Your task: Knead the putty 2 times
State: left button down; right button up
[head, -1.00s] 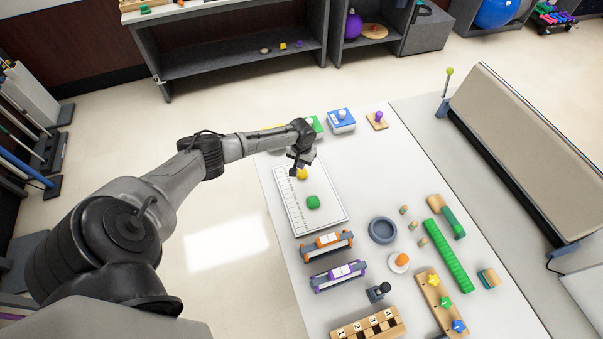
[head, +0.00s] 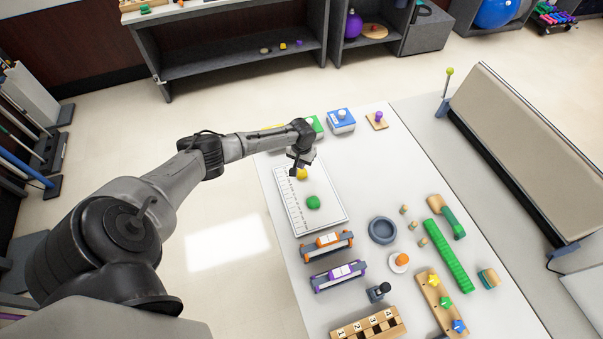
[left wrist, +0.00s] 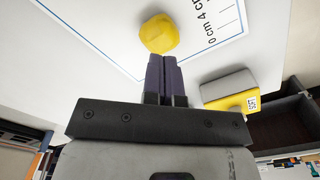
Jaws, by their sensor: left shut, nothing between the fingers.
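A yellow lump of putty (head: 302,174) sits at the far end of a white board (head: 330,220) with a printed ruler. My left gripper (head: 294,171) is right at the yellow putty, partly covering it. In the left wrist view the two fingers (left wrist: 160,60) are together and empty. Their tips are at the near edge of the yellow putty (left wrist: 159,33); I cannot tell whether they touch it. A green lump of putty (head: 313,202) lies nearer on the same board. My right gripper is not in view.
Blue (head: 341,121) and green (head: 315,125) boxes stand at the table's far end. A grey ring dish (head: 382,230), orange (head: 327,243) and purple (head: 338,275) racks and a green ridged strip (head: 446,255) fill the near and right parts. A yellow box (left wrist: 230,93) shows beside the board.

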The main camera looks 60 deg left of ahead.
aim_at(301, 173)
pick_arm(q)
jog(key=shift+f, duration=0.1)
jog(key=shift+f, duration=0.5)
jog(key=shift+f+b, duration=0.2)
jog(key=shift+b, duration=0.1)
jog(key=shift+f, duration=0.4)
jog(key=shift+f+b, duration=0.2)
jog(key=shift+b, duration=0.1)
dwell(0.3)
jog(key=shift+f, duration=0.25)
dwell(0.8)
